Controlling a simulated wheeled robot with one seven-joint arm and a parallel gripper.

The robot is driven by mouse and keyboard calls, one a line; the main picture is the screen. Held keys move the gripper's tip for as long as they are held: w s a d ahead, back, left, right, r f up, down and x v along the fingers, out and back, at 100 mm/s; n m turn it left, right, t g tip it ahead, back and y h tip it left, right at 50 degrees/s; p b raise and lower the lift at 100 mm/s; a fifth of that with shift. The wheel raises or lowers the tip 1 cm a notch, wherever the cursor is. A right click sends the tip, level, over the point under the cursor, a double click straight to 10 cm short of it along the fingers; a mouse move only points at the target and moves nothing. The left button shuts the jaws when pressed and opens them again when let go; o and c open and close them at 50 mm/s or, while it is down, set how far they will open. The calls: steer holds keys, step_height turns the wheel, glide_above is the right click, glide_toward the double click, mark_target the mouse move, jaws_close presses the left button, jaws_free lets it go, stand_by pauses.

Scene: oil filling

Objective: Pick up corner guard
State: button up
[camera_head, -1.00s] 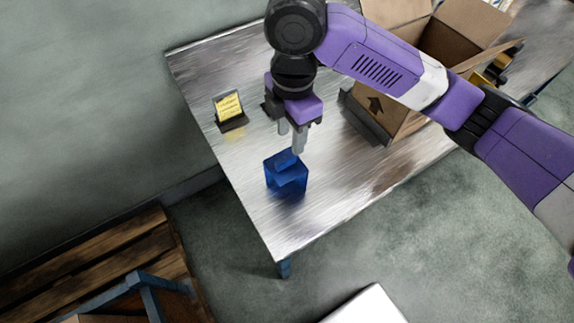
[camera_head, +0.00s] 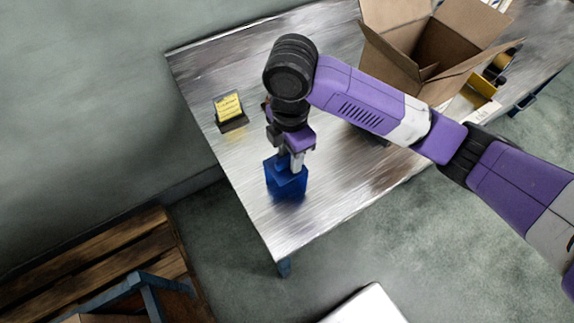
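A blue, blocky piece (camera_head: 287,184), the likely corner guard, stands on the metal table near its front left corner. Its exact shape is hard to make out. My gripper (camera_head: 292,162) points down at the top of the blue piece, and its fingertips overlap the piece's upper part in the picture. One pale finger shows clearly; the other is mostly hidden. I cannot tell whether the fingers touch the piece or have closed on it.
A yellow note on a dark stand (camera_head: 230,111) is at the table's left. An open cardboard box (camera_head: 437,55) stands behind my arm, with a yellow item (camera_head: 484,84) to its right. The metal table (camera_head: 235,160) is bare around the blue piece.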

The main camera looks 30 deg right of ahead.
jaws_close()
stand_by(1.2)
